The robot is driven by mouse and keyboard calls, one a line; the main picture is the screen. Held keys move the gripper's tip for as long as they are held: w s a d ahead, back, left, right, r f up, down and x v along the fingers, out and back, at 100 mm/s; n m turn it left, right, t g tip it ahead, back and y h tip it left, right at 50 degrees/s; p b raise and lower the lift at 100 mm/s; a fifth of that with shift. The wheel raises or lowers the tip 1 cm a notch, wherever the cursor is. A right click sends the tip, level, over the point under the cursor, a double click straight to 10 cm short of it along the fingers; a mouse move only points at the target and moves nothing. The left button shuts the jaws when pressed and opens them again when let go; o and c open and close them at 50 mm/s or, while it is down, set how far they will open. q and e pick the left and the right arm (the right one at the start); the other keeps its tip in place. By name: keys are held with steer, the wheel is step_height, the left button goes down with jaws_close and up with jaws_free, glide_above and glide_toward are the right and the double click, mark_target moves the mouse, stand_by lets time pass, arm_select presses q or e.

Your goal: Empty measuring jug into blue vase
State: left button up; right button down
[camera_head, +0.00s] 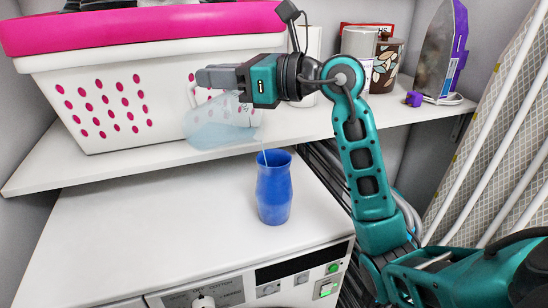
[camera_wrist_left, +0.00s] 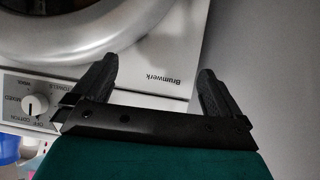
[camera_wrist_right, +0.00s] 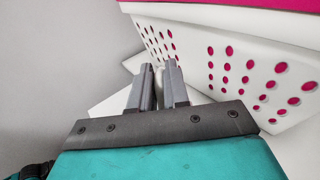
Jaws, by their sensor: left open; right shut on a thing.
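The measuring jug (camera_head: 217,125) is clear and pale blue. It is tipped on its side above and left of the blue vase (camera_head: 273,190), with its mouth toward the vase. A thin pale stream runs from the jug's lower right edge to the vase's mouth. The vase stands upright on the dryer top. My right gripper (camera_head: 215,77) is shut on the jug; in the right wrist view its fingers (camera_wrist_right: 159,72) close on a pale piece, apparently the handle. My left gripper (camera_wrist_left: 155,78) is open and empty by the dryer's front. How much liquid is left is unclear.
A white basket (camera_head: 110,105) with pink trim stands on the shelf behind the jug. Canisters (camera_head: 386,65) and an iron (camera_head: 437,50) stand further right on the shelf. The dryer top (camera_head: 150,230) is clear left of the vase. An ironing board (camera_head: 500,130) leans at right.

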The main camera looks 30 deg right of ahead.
steer(key=shift+s+d+r+t+y+b, duration=0.4)
steer(key=shift+s+d+t+y+b, duration=0.15)
steer(key=shift+b, duration=0.85)
stand_by(0.9)
steer(key=shift+s+d+r+t+y+b, duration=0.2)
steer(key=shift+s+d+t+y+b, duration=0.25)
steer(key=shift+s+b, duration=0.45)
steer(key=shift+s+d+r+t+y+b, duration=0.25)
steer(key=shift+s+d+t+b, duration=0.25)
steer(key=shift+b, duration=0.7)
